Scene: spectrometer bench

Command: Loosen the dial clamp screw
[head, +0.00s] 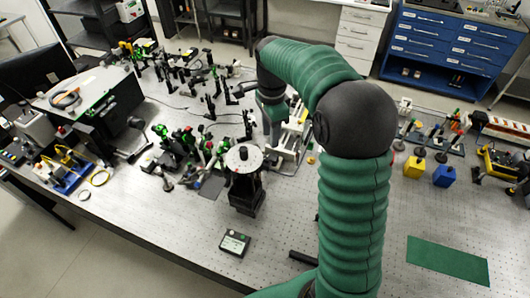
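A white round dial plate (243,156) sits on top of a black upright stand (246,192) near the middle of the bench. A clamp screw cannot be made out on it at this size. My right arm, in green ribbed sleeve, rises from the bottom, bends over and points down behind and to the right of the dial. My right gripper (273,122) is at its end, apart from the dial in the picture. Its fingers are small and partly lost against the bench equipment, so its opening is unclear. My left gripper is not in view.
Optical mounts (190,145) crowd the bench left of and behind the dial. A small black box (235,242) lies in front. Yellow (415,166) and blue (444,176) blocks and a green mat (448,260) are at the right. The front middle bench is mostly bare.

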